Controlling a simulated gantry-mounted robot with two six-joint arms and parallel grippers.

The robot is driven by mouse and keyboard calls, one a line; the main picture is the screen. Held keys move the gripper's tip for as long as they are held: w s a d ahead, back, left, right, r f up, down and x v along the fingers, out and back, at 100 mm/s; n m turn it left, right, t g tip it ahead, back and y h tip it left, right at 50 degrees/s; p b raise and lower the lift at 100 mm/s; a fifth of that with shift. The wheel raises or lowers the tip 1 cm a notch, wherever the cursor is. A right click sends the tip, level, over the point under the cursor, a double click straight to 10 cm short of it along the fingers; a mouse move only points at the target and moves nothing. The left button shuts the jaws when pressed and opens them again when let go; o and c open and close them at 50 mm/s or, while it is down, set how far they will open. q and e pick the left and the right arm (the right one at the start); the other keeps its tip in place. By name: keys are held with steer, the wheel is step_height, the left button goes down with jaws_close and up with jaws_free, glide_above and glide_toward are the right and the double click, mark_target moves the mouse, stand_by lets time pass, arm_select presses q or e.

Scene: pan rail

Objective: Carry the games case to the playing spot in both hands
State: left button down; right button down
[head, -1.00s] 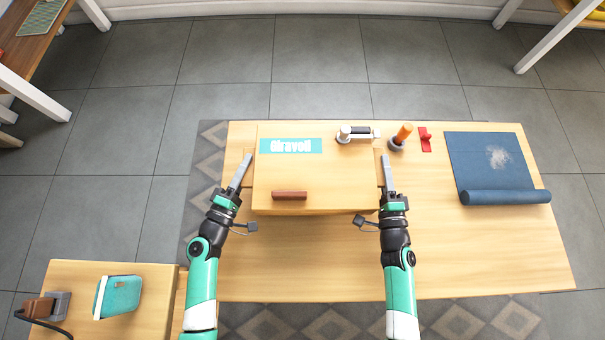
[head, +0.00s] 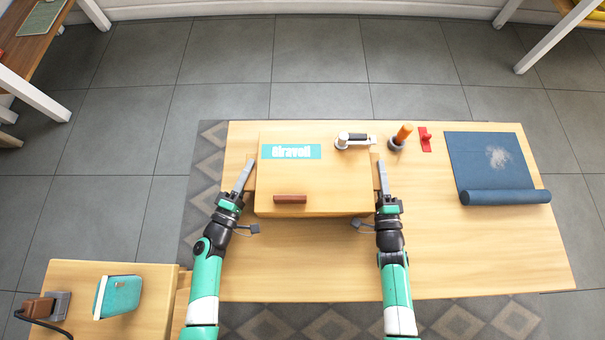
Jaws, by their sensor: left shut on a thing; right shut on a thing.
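The games case (head: 328,183) is a flat light-wood box with a teal "Giravoli" label and a dark brown handle piece near its front edge. It is over the left half of the wooden table; I cannot tell whether its underside touches the tabletop. My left gripper (head: 249,172) is shut on the case's left side. My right gripper (head: 380,171) is shut on its right side. The case looks level. I cannot make out which area is the playing spot.
A white-and-black handled object (head: 352,140) shows at the case's back right corner. Right of it are an orange-handled item (head: 402,135), a red piece (head: 425,139) and a partly rolled blue mat (head: 480,165). The table (head: 450,260) is clear in front. A side table holds a teal item (head: 121,297).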

arm_select(q)
steer(key=shift+d+f, duration=0.1)
steer(key=shift+f, duration=0.25)
arm_select(e)
steer(key=shift+f, duration=0.35)
arm_select(q)
steer(key=c, duration=1.2)
jaws_free()
steer(key=shift+f, duration=0.2)
arm_select(e)
steer(key=c, duration=1.2)
jaws_free()
steer(key=shift+f, duration=0.2)
arm_select(q)
steer(key=o, duration=0.4)
steer(key=shift+w, duration=0.1)
arm_select(e)
steer(key=o, duration=0.4)
steer(key=shift+w, duration=0.1)
arm_select(q)
steer(key=v, duration=1.2)
arm_select(e)
steer(key=s, duration=1.2)
steer(key=shift+d, duration=0.2)
